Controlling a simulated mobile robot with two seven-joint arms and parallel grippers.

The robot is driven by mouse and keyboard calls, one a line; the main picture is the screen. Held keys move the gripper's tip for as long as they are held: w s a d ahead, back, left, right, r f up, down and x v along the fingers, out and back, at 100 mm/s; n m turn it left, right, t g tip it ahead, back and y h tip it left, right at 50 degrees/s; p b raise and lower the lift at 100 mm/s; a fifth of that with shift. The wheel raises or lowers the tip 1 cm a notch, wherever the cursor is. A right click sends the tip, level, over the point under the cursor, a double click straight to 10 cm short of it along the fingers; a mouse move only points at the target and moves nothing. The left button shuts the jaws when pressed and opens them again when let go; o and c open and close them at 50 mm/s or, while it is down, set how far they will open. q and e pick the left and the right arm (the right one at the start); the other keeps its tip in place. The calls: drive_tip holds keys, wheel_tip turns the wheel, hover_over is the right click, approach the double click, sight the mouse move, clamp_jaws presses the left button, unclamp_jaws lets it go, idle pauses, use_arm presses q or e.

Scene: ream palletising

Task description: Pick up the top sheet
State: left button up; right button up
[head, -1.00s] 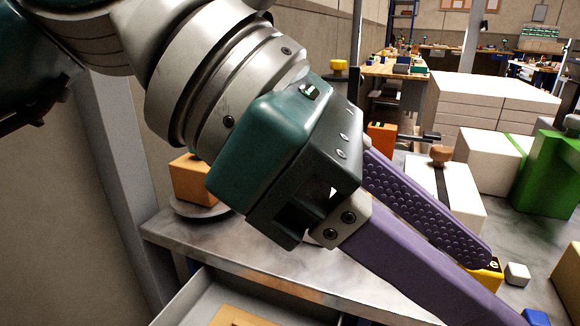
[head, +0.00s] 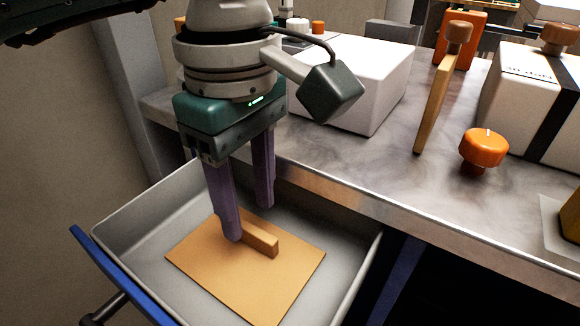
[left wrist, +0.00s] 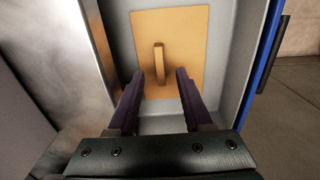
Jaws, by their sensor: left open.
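A flat tan sheet (head: 208,264) with an upright bar-like handle (head: 263,242) lies in an open grey drawer (head: 137,220). The sheet also shows in the left wrist view (left wrist: 190,35), with its handle (left wrist: 159,64) near the middle. My left gripper (head: 248,221) points down into the drawer, its purple fingers open and empty. In the left wrist view the handle lies in line with the gap between the fingertips (left wrist: 160,74). I cannot tell whether the fingertips reach down beside it. In the head view the near finger hides the handle's left end. My right gripper is not in view.
The drawer walls stand close around the sheet, with a blue front (head: 120,275). The metal bench top (head: 345,165) is beside it, holding a white block (head: 365,75), a tan upright board (head: 435,105) and an orange knob (head: 484,148).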

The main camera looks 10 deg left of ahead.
sight(252, 229)
use_arm(q)
wheel_tip(252, 229, down, 3)
drive_tip(key=shift+s+d, duration=0.1)
clamp_jaws()
idle(0.4)
